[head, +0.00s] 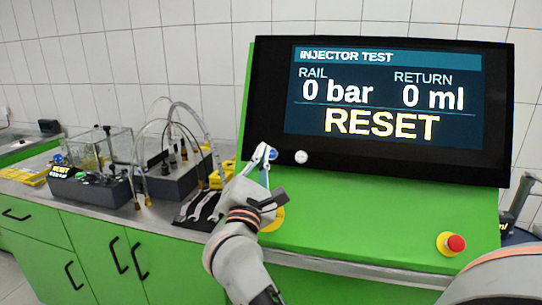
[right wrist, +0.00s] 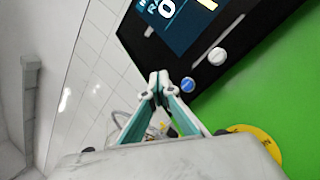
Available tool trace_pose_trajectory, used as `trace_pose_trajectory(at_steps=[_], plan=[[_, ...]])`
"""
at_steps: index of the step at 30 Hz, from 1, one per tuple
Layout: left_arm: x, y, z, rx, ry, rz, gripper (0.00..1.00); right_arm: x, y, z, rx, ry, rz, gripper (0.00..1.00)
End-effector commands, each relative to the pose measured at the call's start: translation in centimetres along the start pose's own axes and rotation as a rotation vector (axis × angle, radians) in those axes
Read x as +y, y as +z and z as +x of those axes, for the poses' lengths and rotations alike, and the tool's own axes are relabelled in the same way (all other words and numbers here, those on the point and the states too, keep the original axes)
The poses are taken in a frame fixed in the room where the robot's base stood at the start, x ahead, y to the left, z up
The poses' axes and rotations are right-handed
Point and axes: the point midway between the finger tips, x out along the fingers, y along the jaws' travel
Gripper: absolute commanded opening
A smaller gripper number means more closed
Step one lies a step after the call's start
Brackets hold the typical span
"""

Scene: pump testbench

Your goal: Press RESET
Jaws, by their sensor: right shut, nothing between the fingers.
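The black test panel (head: 400,165) stands on the green bench, and its screen (head: 385,98) reads INJECTOR TEST, RAIL 0 bar, RETURN 0 ml and a large yellow RESET. Below the screen are a blue button (head: 272,154) and a white button (head: 301,157). In the right wrist view, the blue button (right wrist: 188,84) and the white button (right wrist: 217,56) are just right of the fingertips. My right gripper (head: 264,152) is shut and empty, its tips close to the blue button. I cannot tell whether they touch it. My left gripper is not in view.
A red emergency stop (head: 454,243) sits on the green bench top (head: 370,225) at right. At left are a small control box (head: 95,190), a clear tank (head: 95,148), a hose block (head: 178,172) and wrenches (head: 200,205). The green top before the panel is mostly clear.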

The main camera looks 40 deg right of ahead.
Motion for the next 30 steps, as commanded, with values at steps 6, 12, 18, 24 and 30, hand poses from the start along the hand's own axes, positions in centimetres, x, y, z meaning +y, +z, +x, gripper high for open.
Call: trace_pose_trajectory(at_steps=[6,12,18,24,30], plan=[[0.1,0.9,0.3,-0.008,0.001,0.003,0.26,-1.6,-1.6,2.0,-0.001,0.000,-0.002,0.00],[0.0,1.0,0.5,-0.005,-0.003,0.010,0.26,-2.6,-2.7,3.4,0.000,0.000,-0.002,0.00],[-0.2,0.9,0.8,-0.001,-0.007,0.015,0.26,-3.0,-3.1,4.1,0.001,0.000,0.000,0.00],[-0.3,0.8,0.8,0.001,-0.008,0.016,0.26,-3.0,-3.0,4.2,0.000,0.000,0.000,0.00],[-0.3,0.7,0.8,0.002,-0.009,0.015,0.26,-3.0,-3.0,4.2,0.000,0.000,0.000,0.00]])
